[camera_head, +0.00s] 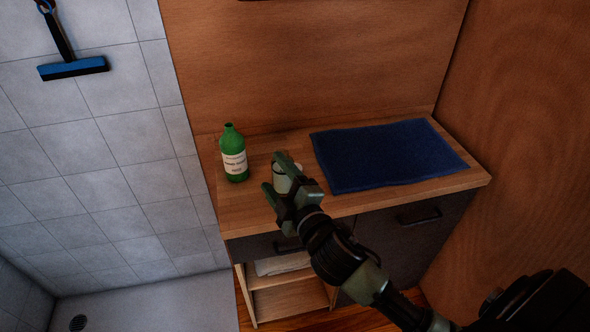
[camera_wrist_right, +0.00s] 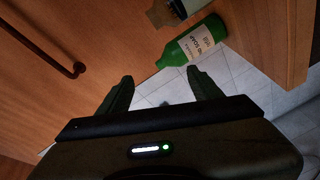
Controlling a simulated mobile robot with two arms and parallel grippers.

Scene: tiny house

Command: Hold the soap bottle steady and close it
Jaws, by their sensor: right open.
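The green soap bottle (camera_head: 234,162) with a white label stands upright on the left end of the wooden counter. No pump shows on its neck; I cannot tell whether a small cap is there. The bottle also shows in the right wrist view (camera_wrist_right: 179,52), beyond the fingers. My right gripper (camera_head: 276,174) is open, to the right of the bottle and apart from it. A small pale container (camera_head: 281,180) is partly hidden behind its fingers; it shows in part at the top of the wrist view (camera_wrist_right: 163,14). I see nothing held. My left gripper is not in view.
A dark blue mat (camera_head: 385,155) covers the right part of the counter (camera_head: 262,150). Below are dark drawer fronts with handles (camera_head: 420,217) and an open shelf. A tiled wall with a blue squeegee (camera_head: 73,68) is at the left. A wooden wall stands behind.

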